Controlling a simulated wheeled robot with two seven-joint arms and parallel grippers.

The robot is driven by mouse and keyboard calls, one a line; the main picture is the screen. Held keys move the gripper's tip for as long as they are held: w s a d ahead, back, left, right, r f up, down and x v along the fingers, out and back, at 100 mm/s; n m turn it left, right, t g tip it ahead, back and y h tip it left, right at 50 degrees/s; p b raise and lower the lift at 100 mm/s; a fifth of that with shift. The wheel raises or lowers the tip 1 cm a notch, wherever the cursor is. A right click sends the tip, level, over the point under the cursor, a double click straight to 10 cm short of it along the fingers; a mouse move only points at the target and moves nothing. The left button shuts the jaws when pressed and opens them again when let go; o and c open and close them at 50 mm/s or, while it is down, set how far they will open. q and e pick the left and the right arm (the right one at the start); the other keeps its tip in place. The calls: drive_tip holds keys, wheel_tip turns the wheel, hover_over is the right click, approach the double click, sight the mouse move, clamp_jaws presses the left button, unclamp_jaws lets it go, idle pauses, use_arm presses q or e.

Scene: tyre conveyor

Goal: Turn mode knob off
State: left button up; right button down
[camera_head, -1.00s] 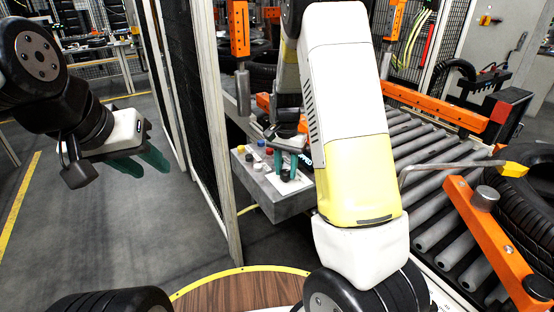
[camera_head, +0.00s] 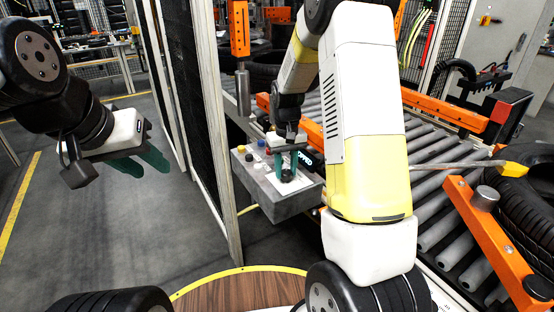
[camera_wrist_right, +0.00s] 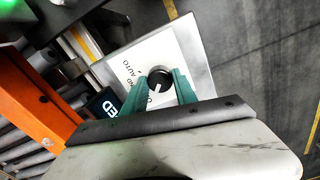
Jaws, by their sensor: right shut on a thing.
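The mode knob is a black round knob (camera_head: 286,176) on a white plate of the grey control box (camera_head: 262,197). It also shows in the right wrist view (camera_wrist_right: 160,79), beside lettering that reads AUTO. My right gripper (camera_head: 287,168) points down at the plate, its green fingers on either side of the knob and shut on it. In the right wrist view the right gripper (camera_wrist_right: 162,88) partly hides the lettering near the knob. My left gripper (camera_head: 141,164) hangs at the left, away from the box, with its fingers apart and empty.
Small coloured buttons, one yellow (camera_head: 249,157), sit left of the plate on the box. A mesh fence (camera_head: 180,100) stands just left of it. A roller conveyor (camera_head: 440,165) with orange rails and a tyre (camera_head: 530,215) lies to the right. Floor at left is open.

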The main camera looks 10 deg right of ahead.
sight(286, 171)
drive_tip(key=shift+n, duration=0.3)
drive_tip(key=c, duration=1)
unclamp_jaws()
drive_tip(key=shift+o, duration=0.2)
drive_tip(key=shift+r, duration=3.9)
drive_tip(key=shift+r, duration=0.15)
drive_tip(key=s+r+t+y, duration=0.1)
drive_tip(key=s+r+t, duration=0.2)
drive_tip(key=s+r, duration=0.7)
drive_tip(key=s+a+r+t, duration=0.1)
drive_tip(key=s+r, duration=0.1)
drive_tip(key=s, duration=0.5)
drive_tip(key=s+a+r+m+t+y, duration=0.1)
drive_tip(key=s+r+t, duration=0.1)
drive_tip(key=s, duration=0.5)
